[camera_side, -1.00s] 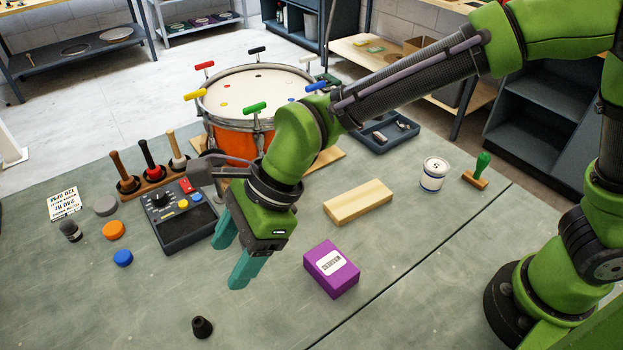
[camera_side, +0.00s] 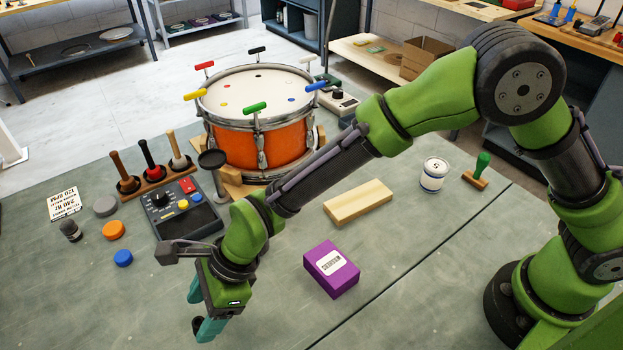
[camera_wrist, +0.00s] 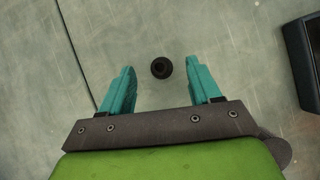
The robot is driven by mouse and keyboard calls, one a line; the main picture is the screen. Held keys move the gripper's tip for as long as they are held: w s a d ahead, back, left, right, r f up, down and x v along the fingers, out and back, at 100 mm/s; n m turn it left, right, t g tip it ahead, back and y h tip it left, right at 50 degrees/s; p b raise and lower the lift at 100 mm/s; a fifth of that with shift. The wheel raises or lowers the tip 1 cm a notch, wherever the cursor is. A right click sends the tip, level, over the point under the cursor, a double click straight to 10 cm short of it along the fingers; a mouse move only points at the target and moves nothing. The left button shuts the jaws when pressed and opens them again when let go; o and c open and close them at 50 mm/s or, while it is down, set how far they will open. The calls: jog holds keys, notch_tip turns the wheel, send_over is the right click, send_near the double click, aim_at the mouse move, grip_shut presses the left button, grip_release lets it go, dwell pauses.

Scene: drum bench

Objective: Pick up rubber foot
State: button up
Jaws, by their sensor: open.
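The rubber foot (camera_wrist: 161,68) is a small black round piece on the grey bench top. In the side view my gripper (camera_side: 200,311) is low over the front of the bench. There the rubber foot (camera_side: 197,323) is mostly hidden behind a finger, with only a dark bit showing. I cannot tell the exact height of the fingers above it.
A purple box (camera_side: 332,269) and a wooden block (camera_side: 358,201) stand to the right. A control box (camera_side: 181,218), a blue disc (camera_side: 123,258) and an orange disc (camera_side: 114,230) lie behind and left. An orange drum (camera_side: 262,146) stands at the back. Bench around the foot is clear.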

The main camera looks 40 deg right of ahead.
aim_at(198, 322)
jog(key=x, duration=0.3)
jog(key=shift+f, duration=0.25)
jog(key=c, duration=1.1)
